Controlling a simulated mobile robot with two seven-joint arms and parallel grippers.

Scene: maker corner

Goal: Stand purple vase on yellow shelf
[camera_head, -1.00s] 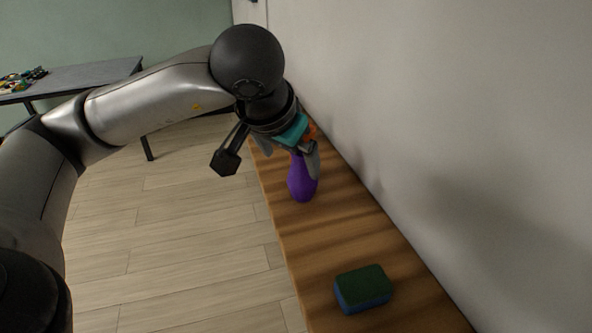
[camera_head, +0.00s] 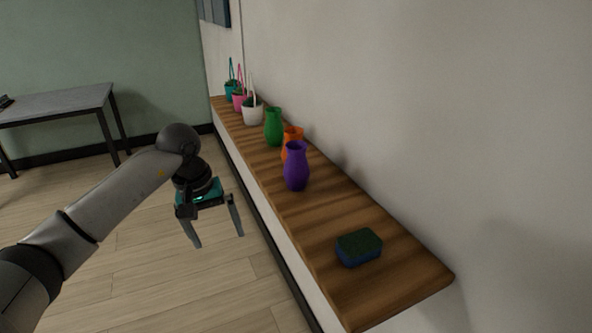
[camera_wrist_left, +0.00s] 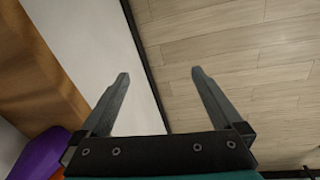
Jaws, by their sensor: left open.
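The purple vase (camera_head: 296,168) stands upright on a long brown wooden shelf (camera_head: 309,211) along the wall. Part of the vase shows at the lower left of the left wrist view (camera_wrist_left: 41,155). My left gripper (camera_head: 220,241) is open and empty, off the shelf's front side, to the left of the vase and apart from it. Its two fingers (camera_wrist_left: 160,75) have nothing between them in the left wrist view. I see no yellow shelf in these frames; the shelf in view is brown wood. My right gripper is not in view.
An orange vase (camera_head: 291,134) stands close behind the purple one, then a green vase (camera_head: 273,127). White (camera_head: 252,113), pink (camera_head: 239,102) and teal (camera_head: 231,91) pots stand farther back. A green and blue sponge (camera_head: 358,247) lies nearer. A grey table (camera_head: 60,102) stands at far left.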

